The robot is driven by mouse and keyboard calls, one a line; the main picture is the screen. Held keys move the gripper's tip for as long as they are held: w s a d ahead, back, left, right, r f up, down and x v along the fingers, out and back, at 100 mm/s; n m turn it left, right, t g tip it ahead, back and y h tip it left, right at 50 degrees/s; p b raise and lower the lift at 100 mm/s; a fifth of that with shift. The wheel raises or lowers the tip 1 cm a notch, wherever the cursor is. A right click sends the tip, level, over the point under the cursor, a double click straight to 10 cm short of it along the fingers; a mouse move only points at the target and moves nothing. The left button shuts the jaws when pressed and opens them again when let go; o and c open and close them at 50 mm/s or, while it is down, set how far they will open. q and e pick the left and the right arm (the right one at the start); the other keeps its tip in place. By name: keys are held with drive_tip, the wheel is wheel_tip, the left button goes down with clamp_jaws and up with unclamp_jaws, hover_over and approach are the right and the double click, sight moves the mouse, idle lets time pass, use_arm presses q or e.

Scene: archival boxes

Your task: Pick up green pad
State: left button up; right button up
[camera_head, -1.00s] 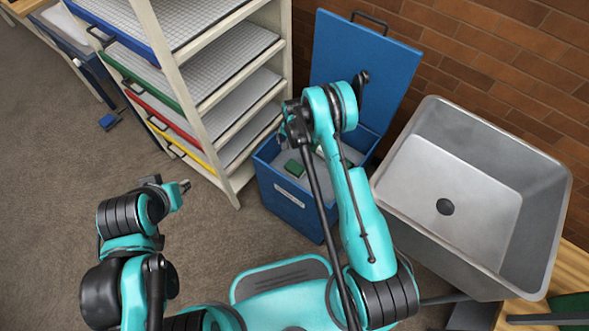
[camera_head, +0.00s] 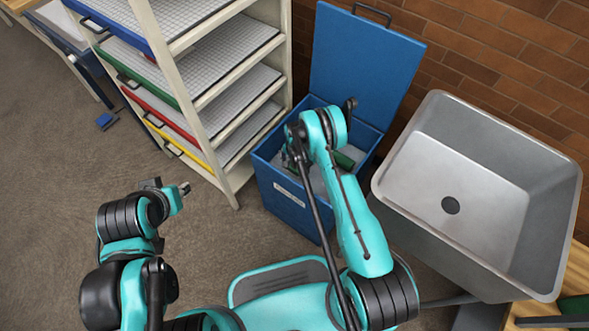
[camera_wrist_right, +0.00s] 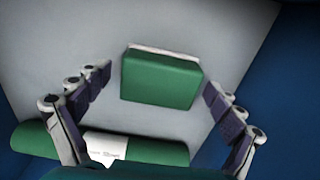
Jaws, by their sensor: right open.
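The green pad (camera_wrist_right: 160,80) is a small green block with a white strip along one edge. In the right wrist view it lies on the light floor of the blue box (camera_head: 290,202), between the spread fingers of my right gripper (camera_wrist_right: 152,105). The fingers are open and apart from it. In the head view my right arm reaches down into the open box and hides most of the pad. My left gripper (camera_head: 185,189) is away over the floor at left; its finger state is too small to tell.
A green roll-shaped item with a white label (camera_wrist_right: 150,150) lies beside the pad in the box. The box lid (camera_head: 365,60) stands open against the brick wall. A shelf rack (camera_head: 228,175) stands close at left, a grey metal sink (camera_head: 480,190) at right.

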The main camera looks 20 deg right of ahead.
drive_tip(key=shift+r, duration=0.1)
drive_tip(key=c, duration=1.3)
drive_tip(key=shift+r, duration=0.1)
drive_tip(key=shift+c, duration=0.2)
wheel_tip(320, 180, up, 4)
drive_tip(key=shift+r+p, duration=0.15)
drive_tip(key=shift+p, duration=1.05)
drive_tip(key=s+d+r, duration=0.6)
drive_tip(key=s+d, duration=0.2)
drive_tip(key=shift+s+r, duration=0.25)
drive_tip(key=shift+s, duration=0.05)
